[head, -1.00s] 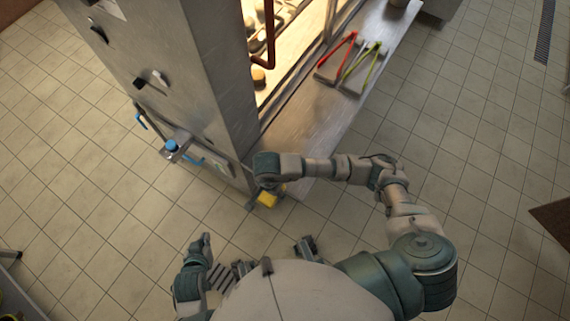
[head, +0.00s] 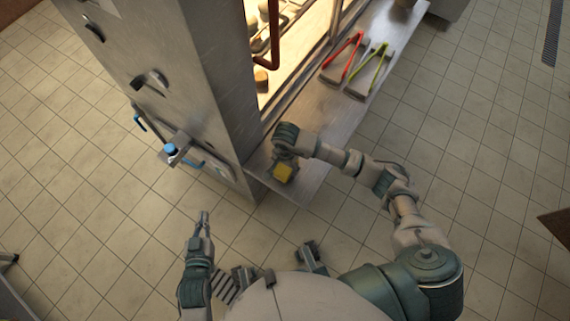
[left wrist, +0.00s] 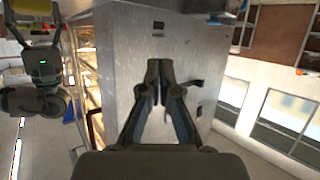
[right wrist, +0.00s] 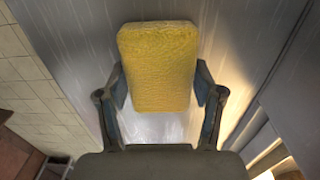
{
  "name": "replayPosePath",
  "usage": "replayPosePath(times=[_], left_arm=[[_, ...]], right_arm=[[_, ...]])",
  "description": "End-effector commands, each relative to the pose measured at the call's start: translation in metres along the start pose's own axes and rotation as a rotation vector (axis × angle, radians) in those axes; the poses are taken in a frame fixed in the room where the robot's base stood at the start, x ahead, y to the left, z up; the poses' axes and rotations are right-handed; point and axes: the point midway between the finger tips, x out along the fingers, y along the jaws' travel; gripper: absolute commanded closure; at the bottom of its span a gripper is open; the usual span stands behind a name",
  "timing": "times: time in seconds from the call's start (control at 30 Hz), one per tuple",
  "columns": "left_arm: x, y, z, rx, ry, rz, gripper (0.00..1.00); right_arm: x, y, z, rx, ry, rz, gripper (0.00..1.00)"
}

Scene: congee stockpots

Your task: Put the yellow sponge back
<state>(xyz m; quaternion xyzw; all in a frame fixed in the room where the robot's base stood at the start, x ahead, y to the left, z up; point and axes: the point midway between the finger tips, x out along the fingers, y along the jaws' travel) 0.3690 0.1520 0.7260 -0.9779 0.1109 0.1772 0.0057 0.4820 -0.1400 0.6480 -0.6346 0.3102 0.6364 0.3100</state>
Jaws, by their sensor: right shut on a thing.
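The yellow sponge (head: 283,173) is in my right gripper (head: 285,166), over the near end of the metal shelf (head: 310,118). In the right wrist view the sponge (right wrist: 158,65) sits between the two fingers of the right gripper (right wrist: 161,88), with bare metal behind it. I cannot tell whether the sponge touches the shelf. My left gripper (head: 203,218) is empty and away from the sponge, over the floor left of the shelf. In the left wrist view the left gripper's fingertips (left wrist: 159,66) are together, in front of a metal panel.
Red-handled tongs (head: 345,56) and green-handled tongs (head: 369,71) lie farther along the shelf. A tall steel cabinet (head: 185,70) stands left of the shelf, with a blue-topped fitting (head: 171,150) and handles sticking out. The shelf between sponge and tongs is clear.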

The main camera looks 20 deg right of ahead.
Motion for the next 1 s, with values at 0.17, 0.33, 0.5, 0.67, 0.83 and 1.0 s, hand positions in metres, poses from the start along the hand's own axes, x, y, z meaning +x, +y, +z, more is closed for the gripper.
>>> replayPosePath(times=[0.17, 0.33, 0.5, 0.67, 0.83, 1.0], left_arm=[[0.0, 0.0, -0.001, 0.0, 0.01, 0.0, 1.0], [0.002, 0.0, -0.002, -0.001, 0.009, 0.001, 1.0], [0.002, 0.0, -0.002, -0.001, 0.009, 0.0, 1.0], [0.001, 0.0, -0.002, -0.001, 0.004, 0.0, 1.0], [-0.007, -0.003, 0.014, 0.003, -0.111, -0.008, 1.0], [-0.021, -0.007, 0.038, 0.005, -0.272, -0.019, 1.0]], right_arm=[[0.001, 0.0, 0.0, 0.0, 0.0, 0.001, 0.66], [0.001, 0.0, 0.0, 0.0, 0.0, 0.001, 0.08], [0.001, 0.0, 0.0, 0.0, 0.0, 0.0, 0.08], [-0.002, 0.0, 0.0, 0.001, 0.0, 0.0, 0.08], [-0.03, -0.001, -0.001, 0.0, 0.005, -0.005, 0.08], [-0.07, -0.001, -0.001, -0.001, 0.005, -0.006, 0.08]])
